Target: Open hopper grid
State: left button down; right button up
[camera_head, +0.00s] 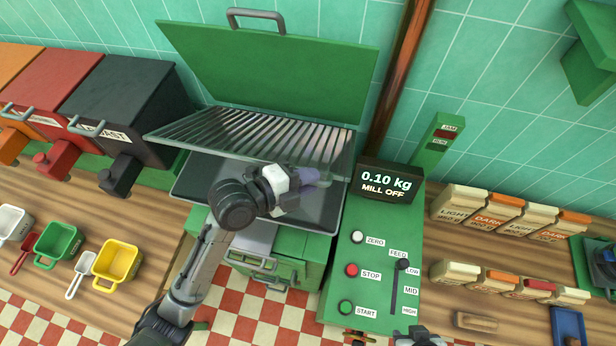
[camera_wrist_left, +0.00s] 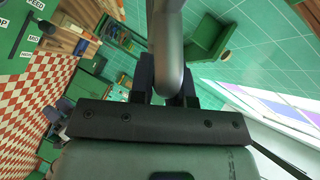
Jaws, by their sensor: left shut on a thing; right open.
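The hopper's slatted metal grid (camera_head: 250,133) is tilted up, its front edge raised above the dark hopper opening (camera_head: 200,180). The green hopper lid (camera_head: 270,70) stands open behind it. My left gripper (camera_head: 315,180) is at the grid's front edge, right of its middle. In the left wrist view my left gripper (camera_wrist_left: 168,92) is shut on the grid's grey handle (camera_wrist_left: 170,45), which runs between the fingers. My arm hides part of the opening. Only a small part of my right gripper (camera_head: 420,338) shows at the bottom edge; it is open and away from the hopper.
Right of the hopper is a green control panel (camera_head: 375,265) with a display (camera_head: 387,183) reading 0.10 kg, MILL OFF. Black (camera_head: 125,100) and red (camera_head: 55,85) bins stand left.

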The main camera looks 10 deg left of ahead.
pick_arm(q)
jog(key=shift+r, duration=0.2)
jog(key=shift+w+r, duration=0.1)
jog(key=shift+r, duration=0.05)
jog(key=w+r+g+p, duration=0.1)
jog(key=w+r+p, duration=0.1)
jog(key=w+r, duration=0.5)
jog(key=w+d+r+n+g+p, duration=0.1)
jog(key=w+r, duration=0.6)
jog(key=w, duration=0.5)
jog(key=shift+w+r+n+y+p, duration=0.2)
jog(key=shift+r+n+y+p, duration=0.1)
jog(key=shift+y+p, duration=0.1)
jog(key=shift+f, duration=0.1)
jog(key=c, duration=1.1)
grip_release()
